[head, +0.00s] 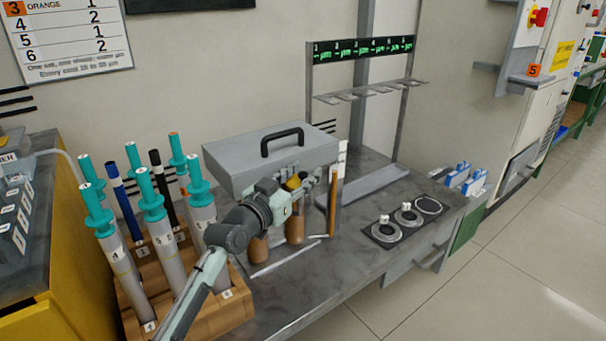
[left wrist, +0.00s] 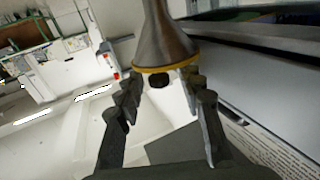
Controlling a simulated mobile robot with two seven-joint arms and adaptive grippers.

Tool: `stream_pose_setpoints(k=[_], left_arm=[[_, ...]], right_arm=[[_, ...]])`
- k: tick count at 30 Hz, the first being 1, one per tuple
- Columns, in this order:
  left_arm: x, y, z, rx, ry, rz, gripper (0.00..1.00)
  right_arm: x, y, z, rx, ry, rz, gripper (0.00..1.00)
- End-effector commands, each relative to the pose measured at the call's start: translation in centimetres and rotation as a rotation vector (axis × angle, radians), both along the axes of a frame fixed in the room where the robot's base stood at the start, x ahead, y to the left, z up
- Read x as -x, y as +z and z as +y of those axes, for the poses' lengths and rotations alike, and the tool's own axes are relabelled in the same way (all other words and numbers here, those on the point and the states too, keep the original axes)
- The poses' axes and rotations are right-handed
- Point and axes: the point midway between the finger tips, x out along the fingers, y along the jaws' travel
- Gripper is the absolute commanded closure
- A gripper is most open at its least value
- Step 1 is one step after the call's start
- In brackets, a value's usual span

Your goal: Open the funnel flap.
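In the left wrist view a grey metal funnel (left wrist: 165,35) with a yellow-orange rim hangs at the top centre, wide end towards my fingers. A small dark round piece (left wrist: 160,80) shows just below the rim, between my fingertips; I cannot tell whether it is part of the flap. My left gripper (left wrist: 163,84) is open, its fingers apart on either side of that piece, with no clear contact. In the head view my left gripper (head: 305,181) is in front of the grey box (head: 230,172) and hides most of the funnel area. My right gripper is not in view.
A wooden rack (head: 235,305) with several teal-topped tubes stands left of my arm. Brown handles (head: 295,229) and an upright orange-brown rod (head: 333,205) stand close by. A dark plate with round dishes (head: 407,222) lies right. The front bench surface (head: 350,265) is mostly clear.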

Motion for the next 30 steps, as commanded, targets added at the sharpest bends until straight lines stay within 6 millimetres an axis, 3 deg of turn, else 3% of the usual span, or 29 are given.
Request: stream_pose_setpoints(k=[9, 18, 30], left_arm=[[-0.26, -0.04, -0.19, 0.0, 0.0, 0.001, 0.64], [-0.24, -0.05, -0.17, 0.0, 0.0, 0.001, 1.0], [-0.33, -0.04, -0.15, -0.002, 0.0, 0.003, 1.0]], right_arm=[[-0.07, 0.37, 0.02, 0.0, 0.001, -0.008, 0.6], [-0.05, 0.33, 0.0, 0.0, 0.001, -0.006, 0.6], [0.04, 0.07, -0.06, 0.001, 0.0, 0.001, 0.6]])
